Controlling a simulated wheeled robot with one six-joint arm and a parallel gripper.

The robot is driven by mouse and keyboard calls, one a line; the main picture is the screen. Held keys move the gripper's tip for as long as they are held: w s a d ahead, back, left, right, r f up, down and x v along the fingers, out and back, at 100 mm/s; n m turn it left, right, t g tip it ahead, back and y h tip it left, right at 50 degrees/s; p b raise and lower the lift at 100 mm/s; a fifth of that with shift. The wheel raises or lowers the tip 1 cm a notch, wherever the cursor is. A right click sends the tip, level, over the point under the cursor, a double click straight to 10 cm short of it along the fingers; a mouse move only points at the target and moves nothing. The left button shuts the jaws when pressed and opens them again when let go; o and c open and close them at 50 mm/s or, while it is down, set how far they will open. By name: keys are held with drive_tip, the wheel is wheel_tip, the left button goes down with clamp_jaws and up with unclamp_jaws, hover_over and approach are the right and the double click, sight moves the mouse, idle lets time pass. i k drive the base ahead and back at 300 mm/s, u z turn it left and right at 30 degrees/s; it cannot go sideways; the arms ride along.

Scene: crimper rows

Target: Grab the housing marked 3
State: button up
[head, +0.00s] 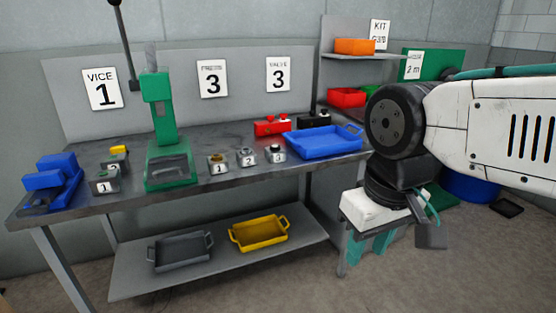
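The piece marked 3 (276,153) is a small grey block with a dark round top and a label on its front. It stands upright on the bench at the right end of a row of three, beside the pieces marked 2 (246,157) and 1 (218,164). My gripper (368,251) hangs at the right, pointing down, off the bench's right end and away from the row. Its two teal fingers look apart, with nothing seen between them.
A blue tray (325,142) stands right of the row, with a red block (272,127) behind. A green press (168,166) stands left, then two more numbered pieces (105,182) and a blue vice (51,180). Grey (180,251) and yellow (259,233) trays sit below.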

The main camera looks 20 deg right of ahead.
sight(273, 158)
drive_tip(key=u, duration=1.15)
drive_tip(key=i, duration=1.85)
drive_tip(key=z, duration=2.9)
